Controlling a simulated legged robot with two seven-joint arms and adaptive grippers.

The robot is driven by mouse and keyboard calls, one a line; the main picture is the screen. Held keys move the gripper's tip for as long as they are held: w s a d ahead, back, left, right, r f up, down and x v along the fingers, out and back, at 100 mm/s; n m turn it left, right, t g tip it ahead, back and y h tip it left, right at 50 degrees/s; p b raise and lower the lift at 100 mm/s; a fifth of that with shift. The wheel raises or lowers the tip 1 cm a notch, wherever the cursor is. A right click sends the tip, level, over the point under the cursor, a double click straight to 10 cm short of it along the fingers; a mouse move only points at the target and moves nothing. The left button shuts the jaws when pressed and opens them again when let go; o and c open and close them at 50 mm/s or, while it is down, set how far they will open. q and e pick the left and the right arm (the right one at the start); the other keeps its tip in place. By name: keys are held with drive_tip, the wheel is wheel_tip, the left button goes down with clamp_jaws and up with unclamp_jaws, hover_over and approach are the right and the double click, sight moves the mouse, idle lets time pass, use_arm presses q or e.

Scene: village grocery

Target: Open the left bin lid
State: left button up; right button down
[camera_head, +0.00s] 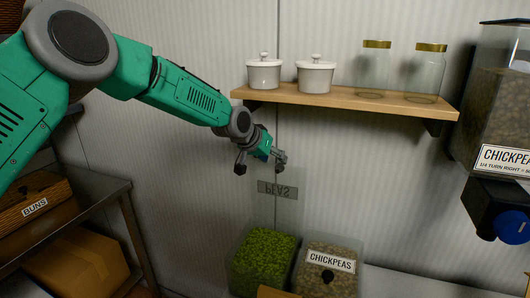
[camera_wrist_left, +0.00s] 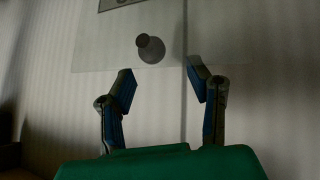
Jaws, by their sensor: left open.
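The left bin (camera_head: 233,277) is clear and full of green peas. Its clear lid (camera_head: 266,207) stands raised, tilted up against the wall behind the bin, with its PEAS label (camera_head: 278,190) upside down. The lid also shows in the left wrist view (camera_wrist_left: 105,50), with a dark round knob (camera_wrist_left: 150,49) on it. My left gripper (camera_head: 260,163) is open and empty at the upper part of the raised lid. In the left wrist view its fingers (camera_wrist_left: 163,84) are spread, and the knob appears just beyond the fingertips, not gripped. My right gripper is not in view.
The chickpeas bin (camera_head: 345,287) beside it has its lid down. A wooden shelf (camera_head: 350,100) with white pots and glass jars hangs above my gripper. A chickpeas dispenser (camera_head: 497,100) is at the right. A rack with a buns box (camera_head: 35,207) stands at the left.

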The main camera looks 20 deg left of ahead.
use_arm(q)
drive_tip(key=v, duration=0.5)
drive_tip(key=shift+s+a+r, duration=0.15)
drive_tip(key=shift+s+a, duration=0.05)
drive_tip(key=shift+a, duration=0.2)
drive_tip(key=shift+d, duration=0.1)
